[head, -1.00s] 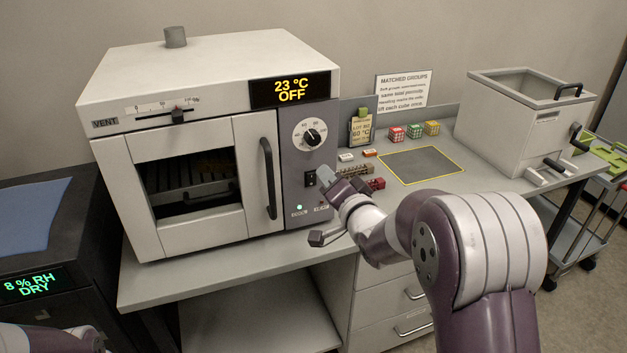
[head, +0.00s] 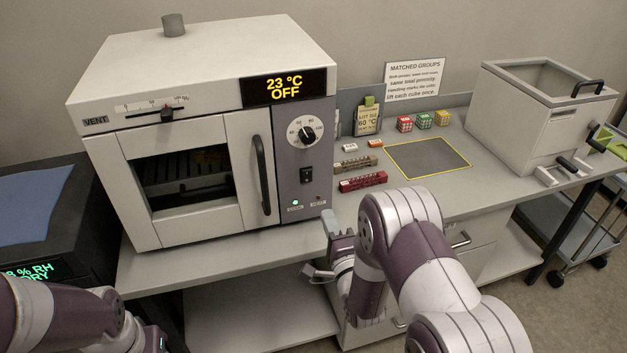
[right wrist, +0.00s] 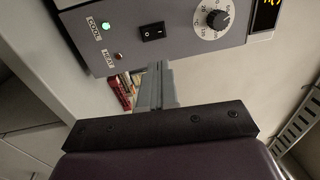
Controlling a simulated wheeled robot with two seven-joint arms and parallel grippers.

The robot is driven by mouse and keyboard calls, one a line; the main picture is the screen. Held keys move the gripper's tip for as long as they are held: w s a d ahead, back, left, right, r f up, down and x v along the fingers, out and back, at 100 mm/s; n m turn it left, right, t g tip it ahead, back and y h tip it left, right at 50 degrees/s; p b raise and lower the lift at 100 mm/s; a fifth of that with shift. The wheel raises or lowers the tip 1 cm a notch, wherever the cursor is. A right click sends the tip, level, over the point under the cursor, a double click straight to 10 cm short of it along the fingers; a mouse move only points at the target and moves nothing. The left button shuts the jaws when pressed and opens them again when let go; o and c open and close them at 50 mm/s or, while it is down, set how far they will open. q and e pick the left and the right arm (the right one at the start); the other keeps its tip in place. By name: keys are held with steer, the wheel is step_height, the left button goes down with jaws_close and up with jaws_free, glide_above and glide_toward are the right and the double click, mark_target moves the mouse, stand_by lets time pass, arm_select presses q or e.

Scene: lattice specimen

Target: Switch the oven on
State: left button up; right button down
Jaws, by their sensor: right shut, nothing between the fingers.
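The white oven (head: 200,62) stands on the bench with its door shut. Its display (head: 286,88) reads 23 °C OFF. The black rocker switch (head: 306,175) sits on the grey panel below the dial (head: 302,131); it also shows in the right wrist view (right wrist: 153,32). The green COOL lamp (right wrist: 106,26) is lit; the HEAT lamp (right wrist: 119,56) looks unlit. My right gripper (head: 329,217) is shut and empty, below and in front of the panel, apart from the switch. In the right wrist view its closed fingers (right wrist: 157,72) point toward the panel. My left fingers are out of view.
Red and brown slotted bars (head: 363,182) lie right of the oven, near a yellow-edged grey pad (head: 428,158) and several coloured cubes (head: 404,124). A grey-white open tank (head: 535,125) stands at the right. A dark humidity cabinet (head: 70,225) is at the left.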

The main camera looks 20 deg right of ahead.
mark_target(308, 173)
steer(key=w+p, duration=0.1)
steer(key=w, duration=0.3)
steer(key=w+r+p, duration=0.1)
steer(key=w, duration=0.3)
steer(key=w+a+r+p, duration=0.1)
steer(key=w, duration=0.2)
steer(key=shift+w, duration=0.4)
steer(key=shift+w+f, duration=0.1)
steer(key=shift+w, duration=0.2)
